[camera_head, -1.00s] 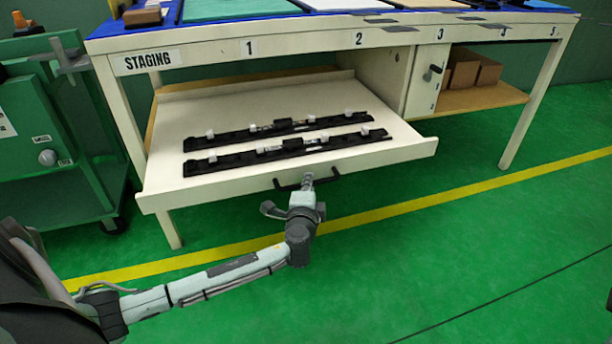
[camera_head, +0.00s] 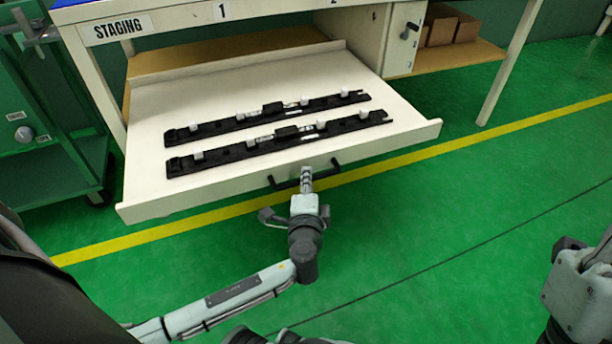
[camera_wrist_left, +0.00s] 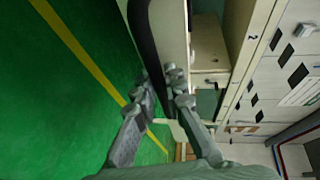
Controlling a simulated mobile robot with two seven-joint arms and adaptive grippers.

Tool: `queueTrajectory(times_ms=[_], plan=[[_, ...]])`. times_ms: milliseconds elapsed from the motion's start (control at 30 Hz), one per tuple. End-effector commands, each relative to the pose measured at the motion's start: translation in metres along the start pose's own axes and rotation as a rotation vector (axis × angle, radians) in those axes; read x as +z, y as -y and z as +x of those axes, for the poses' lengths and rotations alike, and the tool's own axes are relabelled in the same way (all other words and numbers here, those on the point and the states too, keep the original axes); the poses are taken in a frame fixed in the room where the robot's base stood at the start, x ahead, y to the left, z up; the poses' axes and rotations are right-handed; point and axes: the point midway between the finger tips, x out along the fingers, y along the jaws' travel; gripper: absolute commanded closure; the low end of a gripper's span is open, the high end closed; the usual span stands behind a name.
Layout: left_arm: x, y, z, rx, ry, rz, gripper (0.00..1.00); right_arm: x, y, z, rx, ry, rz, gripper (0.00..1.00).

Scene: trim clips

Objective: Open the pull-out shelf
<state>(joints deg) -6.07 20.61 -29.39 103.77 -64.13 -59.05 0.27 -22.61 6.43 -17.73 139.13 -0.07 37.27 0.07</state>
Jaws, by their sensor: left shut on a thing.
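The pull-out shelf (camera_head: 225,192) is a cream tray under the workbench, pulled well out past the bench front. Its black bar handle (camera_head: 335,167) is on the middle of the front panel. My left gripper (camera_head: 306,178) is shut on this handle. In the left wrist view, the fingers (camera_wrist_left: 170,82) close around the black handle bar (camera_wrist_left: 145,35). Part of the bar is hidden between the fingers. My right arm shows at the right edge in the head view; its fingertips cannot be made out.
Two long black trim strips with white clips, a rear one (camera_head: 235,122) and a front one (camera_head: 220,153), lie on the shelf. A green cabinet (camera_head: 50,110) stands at the left. Brown boxes (camera_head: 450,28) sit in a bay at right. The green floor (camera_head: 420,220) in front is clear.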

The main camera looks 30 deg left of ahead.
Motion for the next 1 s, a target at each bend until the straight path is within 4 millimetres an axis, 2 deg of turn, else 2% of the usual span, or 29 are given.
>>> queueTrajectory(times_ms=[167, 200, 367, 733, 867, 1000], plan=[[-0.003, -0.004, -0.005, 0.009, -0.007, -0.001, 1.00, 0.000, 0.000, 0.000, 0.000, 0.000, 0.000, 1.00], [-0.003, -0.004, -0.006, 0.010, -0.007, -0.001, 0.88, 0.000, 0.000, 0.000, 0.000, 0.000, 0.000, 1.00], [-0.003, -0.004, -0.005, 0.008, -0.007, -0.001, 0.68, 0.000, 0.000, 0.000, 0.000, 0.000, 0.000, 1.00], [-0.002, 0.003, -0.004, 0.005, -0.004, -0.002, 0.67, -0.002, 0.000, 0.001, -0.002, -0.004, -0.001, 1.00], [-0.004, 0.020, -0.007, 0.003, -0.004, -0.005, 0.67, -0.001, 0.000, 0.001, -0.001, -0.003, -0.001, 1.00], [-0.006, 0.051, -0.013, -0.003, -0.006, -0.007, 0.67, -0.001, 0.000, 0.001, -0.001, -0.003, -0.001, 1.00]])
